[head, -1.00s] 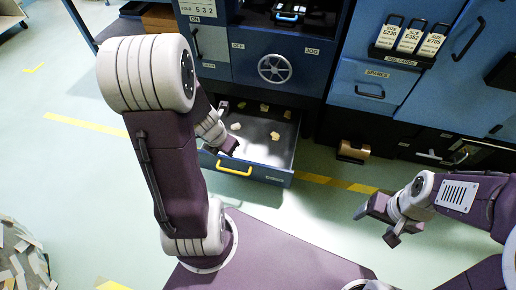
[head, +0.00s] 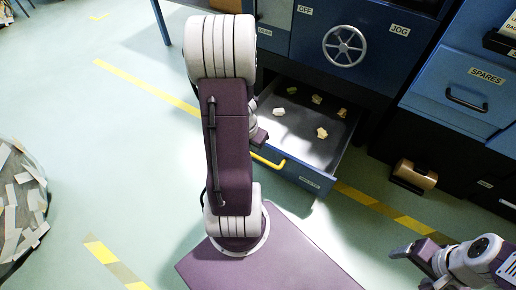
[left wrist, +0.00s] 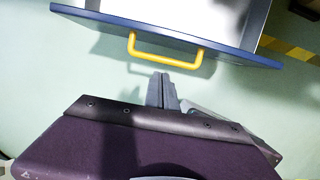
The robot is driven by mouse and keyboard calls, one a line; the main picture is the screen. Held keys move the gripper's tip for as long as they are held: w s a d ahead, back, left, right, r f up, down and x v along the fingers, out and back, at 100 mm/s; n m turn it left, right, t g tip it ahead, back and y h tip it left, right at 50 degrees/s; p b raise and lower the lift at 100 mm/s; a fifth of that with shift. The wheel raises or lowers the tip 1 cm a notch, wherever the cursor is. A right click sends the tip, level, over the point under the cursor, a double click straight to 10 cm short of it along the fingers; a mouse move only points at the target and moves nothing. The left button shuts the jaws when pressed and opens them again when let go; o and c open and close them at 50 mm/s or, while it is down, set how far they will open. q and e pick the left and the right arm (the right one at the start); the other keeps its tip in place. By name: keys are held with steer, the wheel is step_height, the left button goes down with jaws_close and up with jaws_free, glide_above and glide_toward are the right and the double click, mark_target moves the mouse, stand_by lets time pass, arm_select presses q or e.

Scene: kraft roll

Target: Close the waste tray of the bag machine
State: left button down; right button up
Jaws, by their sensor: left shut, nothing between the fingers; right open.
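The waste tray (head: 312,176) is a blue drawer pulled out low on the blue machine, with several pale scraps lying on its dark floor. Its yellow handle (head: 268,163) is partly hidden by my left arm in the head view. The left wrist view shows the whole yellow handle (left wrist: 166,60) on the tray's front. My left gripper (left wrist: 162,78) is shut and empty, its fingertips close to the handle on the outer side; I cannot tell whether they touch it. In the head view my left gripper is mostly hidden behind its arm. My right gripper (head: 402,254) is open and empty, well away at the lower right.
A brown paper roll (head: 415,175) lies low at the right of the tray. A handwheel (head: 344,46) and a spares drawer (head: 461,87) are above. A bin of paper scraps (head: 20,205) stands at the left.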

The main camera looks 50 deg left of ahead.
mark_target(257, 156)
arm_select(q)
steer(key=b+x, duration=0.6)
steer(key=x, duration=0.2)
steer(key=shift+f, duration=0.4)
steer(key=shift+w+a+r+p, duration=0.15)
steer(key=shift+w+p, duration=0.1)
steer(key=shift+w, duration=0.4)
steer(key=shift+w+a+r+p, duration=0.1)
steer(key=shift+w+a+p, duration=0.1)
steer(key=shift+w, duration=0.45)
steer(key=shift+w+a+r+p, duration=0.15)
steer(key=shift+w+p, duration=0.1)
steer(key=shift+w, duration=0.4)
